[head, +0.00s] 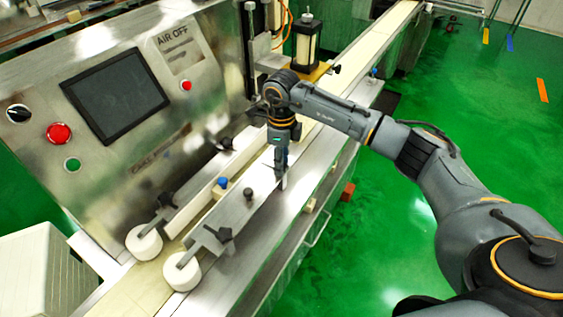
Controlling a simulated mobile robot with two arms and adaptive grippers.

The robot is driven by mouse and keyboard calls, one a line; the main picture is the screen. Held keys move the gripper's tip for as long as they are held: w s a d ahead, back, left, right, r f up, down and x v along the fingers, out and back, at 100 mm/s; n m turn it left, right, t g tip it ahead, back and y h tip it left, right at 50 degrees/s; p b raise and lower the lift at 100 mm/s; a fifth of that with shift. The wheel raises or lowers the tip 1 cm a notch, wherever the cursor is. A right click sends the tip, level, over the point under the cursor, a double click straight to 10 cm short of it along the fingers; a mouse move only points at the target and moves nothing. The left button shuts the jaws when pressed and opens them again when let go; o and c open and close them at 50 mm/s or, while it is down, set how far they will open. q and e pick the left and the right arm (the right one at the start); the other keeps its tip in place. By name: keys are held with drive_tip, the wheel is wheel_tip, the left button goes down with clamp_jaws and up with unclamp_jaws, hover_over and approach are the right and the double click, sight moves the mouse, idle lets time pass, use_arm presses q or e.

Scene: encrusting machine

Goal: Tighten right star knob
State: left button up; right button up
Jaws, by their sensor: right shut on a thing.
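My right gripper (281,178) points down at the far end of the right guide rail (235,207), on the conveyor side of the machine. It is shut on the right star knob, which is mostly hidden behind the fingers. Another black star knob (225,234) sits in the open at the near end of the same rail. My left gripper is not in view.
The left guide rail (195,185) carries black knobs (165,198). White rollers (183,271) stand at the near rail ends. A control panel with a dark screen (115,95) and red button (59,132) is left. Green floor (390,240) lies open at right.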

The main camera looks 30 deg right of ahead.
drive_tip(key=m, duration=0.4)
drive_tip(key=shift+m+b, duration=0.3)
drive_tip(key=m, duration=1.4)
drive_tip(key=shift+r+m, duration=0.1)
drive_tip(key=shift+m, duration=0.2)
drive_tip(key=shift+w+p, duration=0.1)
drive_tip(key=shift+p, duration=0.2)
drive_tip(key=o, duration=1.1)
drive_tip(key=shift+o, duration=0.2)
wheel_tip(320, 180, up, 12)
